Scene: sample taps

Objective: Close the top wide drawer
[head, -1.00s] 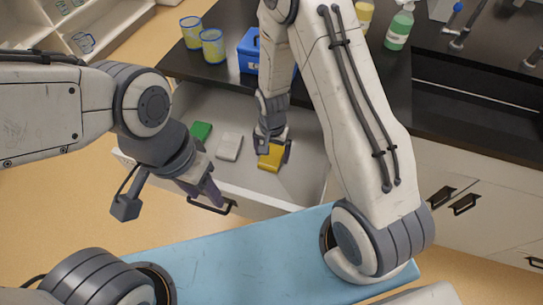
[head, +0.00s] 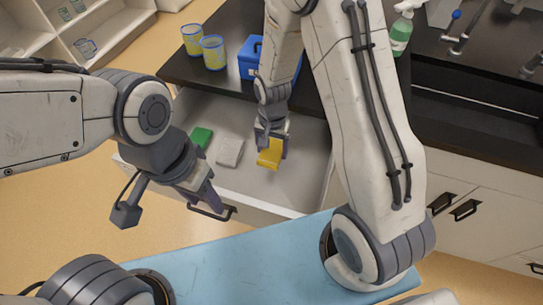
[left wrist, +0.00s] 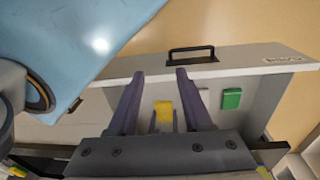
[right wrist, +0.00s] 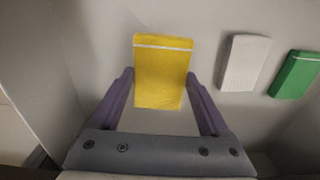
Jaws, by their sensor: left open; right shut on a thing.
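The top wide drawer (head: 297,185) stands open below the dark counter. Its black handle (head: 213,210) is on the drawer front, and also shows in the left wrist view (left wrist: 192,50). My left gripper (head: 205,196) is open and empty beside the handle; in the left wrist view its fingers point toward the drawer front, with the handle beyond the tips. My right gripper (head: 270,148) is inside the drawer, shut on a yellow packet (head: 269,154). The packet fills the space between the fingers in the right wrist view (right wrist: 163,75).
A white packet (head: 230,151) and a green packet (head: 201,138) lie in the drawer left of the yellow one. On the counter (head: 225,82) stand two yellow-blue cups (head: 213,52), a blue box (head: 250,58) and a green bottle (head: 400,35).

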